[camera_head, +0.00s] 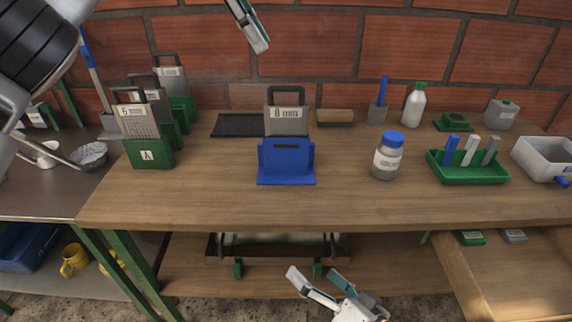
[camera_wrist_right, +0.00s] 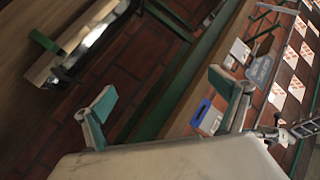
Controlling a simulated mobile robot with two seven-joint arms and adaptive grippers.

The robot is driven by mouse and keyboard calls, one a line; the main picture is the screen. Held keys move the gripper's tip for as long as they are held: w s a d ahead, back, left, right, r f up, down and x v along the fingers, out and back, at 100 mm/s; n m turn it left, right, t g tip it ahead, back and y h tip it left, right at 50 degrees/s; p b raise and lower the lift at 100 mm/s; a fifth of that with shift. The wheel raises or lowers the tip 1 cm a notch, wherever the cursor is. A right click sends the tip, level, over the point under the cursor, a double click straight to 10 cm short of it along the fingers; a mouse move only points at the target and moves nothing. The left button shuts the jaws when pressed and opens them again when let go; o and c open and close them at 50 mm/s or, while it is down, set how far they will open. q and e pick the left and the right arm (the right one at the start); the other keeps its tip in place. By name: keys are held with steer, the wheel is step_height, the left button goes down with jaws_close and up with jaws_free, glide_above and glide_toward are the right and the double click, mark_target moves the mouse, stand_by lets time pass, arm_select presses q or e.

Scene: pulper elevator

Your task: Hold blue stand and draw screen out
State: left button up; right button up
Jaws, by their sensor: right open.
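The blue stand (camera_head: 286,163) stands on the wooden bench near its middle. A grey screen (camera_head: 286,121) marked 8 mm, with a dark handle (camera_head: 286,94) on top, stands upright in it; its lower part is hidden by the stand. My left gripper (camera_head: 252,35) is high at the top of the head view, apart from the screen, and its opening cannot be made out. My right gripper (camera_head: 313,274) is open and empty in front of the bench edge, below the stand in the picture. Its two spread fingers also show in the right wrist view (camera_wrist_right: 163,92).
Green stands (camera_head: 151,154) with other screens are left of the blue stand. A blue-lidded jar (camera_head: 387,158) and a green tray (camera_head: 468,175) are to the right. A dark mat (camera_head: 238,125) and a brush-like block (camera_head: 335,117) lie behind. The bench front is clear.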

steer(key=w+a+r+m+t+y, duration=0.1)
steer(key=a+r+m+y, duration=0.25)
steer(key=r, duration=0.65)
steer(key=w+a+r+m+y, duration=0.25)
steer(key=a+r, duration=0.25)
steer(key=r, duration=0.5)
steer(key=w+d+r+m+t+h, duration=0.3)
steer(key=w+r+m+t+h, duration=0.35)
steer(key=m, duration=1.05)
steer(key=m+g+h, duration=0.2)
steer(key=m+h, duration=0.7)
steer(key=m, duration=0.3)
glide_toward(286, 149)
steer(key=w, duration=0.3)
steer(key=shift+w+r, duration=0.2)
steer(key=shift+w, duration=0.1)
steer(key=shift+w+f, duration=0.1)
steer(key=shift+w, duration=0.05)
steer(key=shift+w+f, duration=0.1)
steer(key=shift+w, duration=3.65)
